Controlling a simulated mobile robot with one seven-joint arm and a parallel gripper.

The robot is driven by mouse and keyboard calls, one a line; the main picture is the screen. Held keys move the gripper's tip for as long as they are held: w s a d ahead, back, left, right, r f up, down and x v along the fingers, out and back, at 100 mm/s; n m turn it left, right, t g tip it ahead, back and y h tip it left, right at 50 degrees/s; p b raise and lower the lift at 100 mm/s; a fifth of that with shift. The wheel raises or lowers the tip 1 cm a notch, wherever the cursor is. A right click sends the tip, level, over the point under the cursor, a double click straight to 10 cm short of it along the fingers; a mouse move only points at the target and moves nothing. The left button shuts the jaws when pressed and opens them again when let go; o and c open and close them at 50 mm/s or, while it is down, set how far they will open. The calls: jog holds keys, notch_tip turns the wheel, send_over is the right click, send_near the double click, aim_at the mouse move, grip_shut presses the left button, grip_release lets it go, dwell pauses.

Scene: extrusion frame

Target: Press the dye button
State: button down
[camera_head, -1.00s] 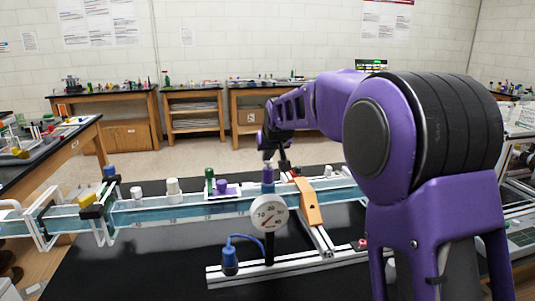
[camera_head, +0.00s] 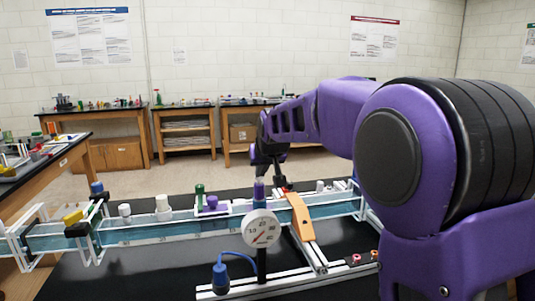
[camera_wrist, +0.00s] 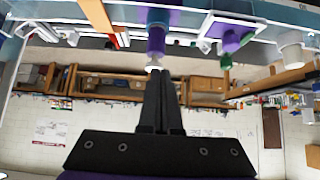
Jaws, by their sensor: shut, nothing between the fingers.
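A purple cylinder (camera_head: 259,190) stands upright on the clear water channel (camera_head: 150,235), behind the dial gauge. It also shows in the upside-down wrist view (camera_wrist: 157,38), with a small pale tip. No label shows which is the dye button. My gripper (camera_wrist: 161,72) is shut and empty, its fingertips close to the purple cylinder's pale tip; contact cannot be told. In the head view my arm partly hides it.
A round dial gauge (camera_head: 261,229) stands in front of the channel, with a blue bulb (camera_head: 221,276) at left. White-capped pieces (camera_head: 163,204) stand along the channel. Black bench surface is clear at front left.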

jog(key=v, duration=1.3)
jog(key=shift+r, duration=0.1)
